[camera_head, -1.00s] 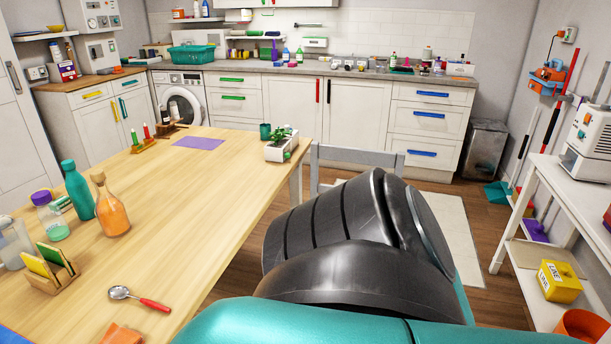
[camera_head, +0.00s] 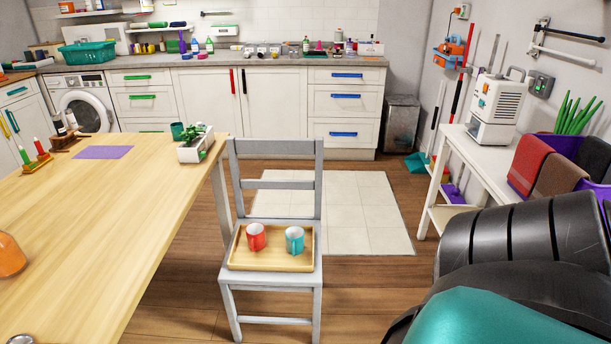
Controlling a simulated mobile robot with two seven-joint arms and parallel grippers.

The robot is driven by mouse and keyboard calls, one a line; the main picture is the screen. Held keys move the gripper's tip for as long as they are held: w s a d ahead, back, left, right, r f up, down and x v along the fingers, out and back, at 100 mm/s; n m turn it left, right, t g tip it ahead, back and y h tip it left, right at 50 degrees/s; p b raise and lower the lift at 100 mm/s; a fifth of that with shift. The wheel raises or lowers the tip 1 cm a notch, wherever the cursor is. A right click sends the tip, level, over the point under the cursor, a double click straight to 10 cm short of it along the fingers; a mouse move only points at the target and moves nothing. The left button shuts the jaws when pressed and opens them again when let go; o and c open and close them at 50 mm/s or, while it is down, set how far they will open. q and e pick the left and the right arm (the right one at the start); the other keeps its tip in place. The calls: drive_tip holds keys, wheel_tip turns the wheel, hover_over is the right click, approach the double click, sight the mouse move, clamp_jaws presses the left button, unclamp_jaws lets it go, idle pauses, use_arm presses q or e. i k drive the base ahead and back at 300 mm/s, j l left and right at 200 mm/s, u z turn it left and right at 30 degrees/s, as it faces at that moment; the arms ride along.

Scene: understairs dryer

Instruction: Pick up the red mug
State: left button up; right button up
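The red mug (camera_head: 255,238) stands upright on a wooden tray (camera_head: 270,264). The tray rests on the seat of a grey chair (camera_head: 276,280) in the middle of the view. A teal mug (camera_head: 294,240) stands on the same tray, just right of the red mug and apart from it. Part of one of my arms, black and teal, fills the lower right corner, well away from the mugs. Neither of my grippers shows in the view.
A long wooden table (camera_head: 120,225) stands left of the chair, with a planter (camera_head: 195,146) near its corner. A white side table (camera_head: 478,158) with a machine (camera_head: 496,110) stands at right. A pale rug (camera_head: 345,210) and open floor lie behind the chair.

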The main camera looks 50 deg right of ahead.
sight(256, 238)
drive_tip(key=l+z, duration=0.1)
drive_tip(key=z, duration=1.2)
drive_tip(key=i+l+u, duration=0.85)
drive_tip(key=i, duration=0.15)
drive_tip(key=i+l+u, duration=0.25)
drive_tip(key=i, duration=0.1)
